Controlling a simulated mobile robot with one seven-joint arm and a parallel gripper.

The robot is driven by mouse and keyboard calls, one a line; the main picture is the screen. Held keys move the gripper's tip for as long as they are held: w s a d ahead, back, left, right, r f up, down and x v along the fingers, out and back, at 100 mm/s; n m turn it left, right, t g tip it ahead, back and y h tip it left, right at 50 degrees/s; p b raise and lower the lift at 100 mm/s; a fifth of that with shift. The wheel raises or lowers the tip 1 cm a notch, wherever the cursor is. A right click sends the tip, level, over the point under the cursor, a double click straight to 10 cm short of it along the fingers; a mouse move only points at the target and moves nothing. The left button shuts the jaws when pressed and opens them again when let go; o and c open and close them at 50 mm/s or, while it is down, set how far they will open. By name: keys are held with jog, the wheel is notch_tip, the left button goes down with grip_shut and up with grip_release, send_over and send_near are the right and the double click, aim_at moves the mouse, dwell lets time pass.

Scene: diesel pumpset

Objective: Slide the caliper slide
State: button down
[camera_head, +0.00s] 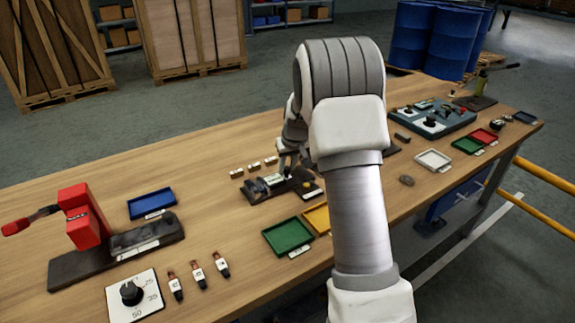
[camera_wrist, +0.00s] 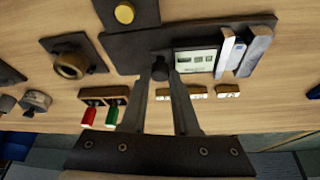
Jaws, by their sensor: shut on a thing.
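The caliper fixture has a dark base plate (camera_head: 262,196) in the middle of the workbench. In the wrist view its slide (camera_wrist: 194,61) carries a pale display, with grey jaws (camera_wrist: 240,50) to its right. The slide's display also shows in the head view (camera_head: 273,180). My gripper (camera_wrist: 161,77) is shut on a small dark knob (camera_wrist: 160,66) at the left end of the slide. In the head view my gripper (camera_head: 288,168) comes down over the fixture, and my arm hides part of it.
Small gauge blocks (camera_head: 254,166) lie behind the fixture. Green (camera_head: 288,236) and yellow (camera_head: 318,217) trays stand in front. A red-handled device (camera_head: 82,217) and blue tray (camera_head: 151,202) are at left. A teal panel (camera_head: 432,120) is at back right.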

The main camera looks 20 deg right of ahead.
jog(key=shift+d, duration=0.1)
jog(key=d, duration=0.3)
jog(key=shift+w+d, duration=0.2)
jog(key=shift+w, duration=0.15)
jog(key=c, duration=0.7)
grip_release()
jog(key=shift+o, duration=0.2)
jog(key=p+v, duration=0.1)
jog(key=v, duration=1.6)
jog(key=shift+s+r, duration=0.15)
jog(key=shift+s, duration=0.05)
